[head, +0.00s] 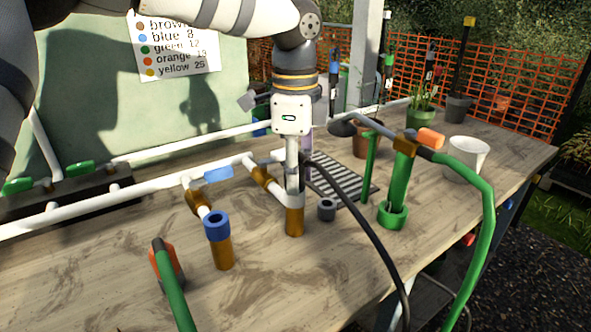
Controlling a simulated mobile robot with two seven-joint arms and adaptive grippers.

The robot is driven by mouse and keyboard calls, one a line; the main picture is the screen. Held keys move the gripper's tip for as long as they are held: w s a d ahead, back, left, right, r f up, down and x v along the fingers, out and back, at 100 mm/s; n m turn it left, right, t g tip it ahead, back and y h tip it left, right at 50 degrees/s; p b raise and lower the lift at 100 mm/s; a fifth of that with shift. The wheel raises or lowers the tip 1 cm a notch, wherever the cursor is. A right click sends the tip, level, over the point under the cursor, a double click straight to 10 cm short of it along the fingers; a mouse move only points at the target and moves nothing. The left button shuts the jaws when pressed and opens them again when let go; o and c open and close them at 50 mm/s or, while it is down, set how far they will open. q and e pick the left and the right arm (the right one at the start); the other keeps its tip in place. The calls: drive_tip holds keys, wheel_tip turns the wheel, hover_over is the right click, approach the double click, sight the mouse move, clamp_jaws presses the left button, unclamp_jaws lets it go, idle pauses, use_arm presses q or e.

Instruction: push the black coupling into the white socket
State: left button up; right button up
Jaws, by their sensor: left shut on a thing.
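My left gripper (293,158) reaches down from the top of the head view, over the middle of the table. Its jaws are shut at the end of a black hose (365,222). The black coupling (308,157) at that end is mostly hidden by the gripper, so its exact fit cannot be told. Directly below the gripper, a white upright socket (294,187) stands on a brown post (295,222). The coupling appears close to the socket, but whether they touch is unclear. My right gripper is not in view.
White pipes (120,190) with brown joints run across the table (120,270). A blue-topped brown post (218,228) stands front left. A loose grey ring (327,209) lies right of the socket. A green post (398,185) with a green hose (480,190) stands further right.

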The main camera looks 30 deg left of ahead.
use_arm(q)
drive_tip(key=shift+f, duration=0.1)
drive_tip(key=o, duration=1.2)
wheel_tip(320, 180, up, 12)
drive_tip(key=shift+r, duration=0.1)
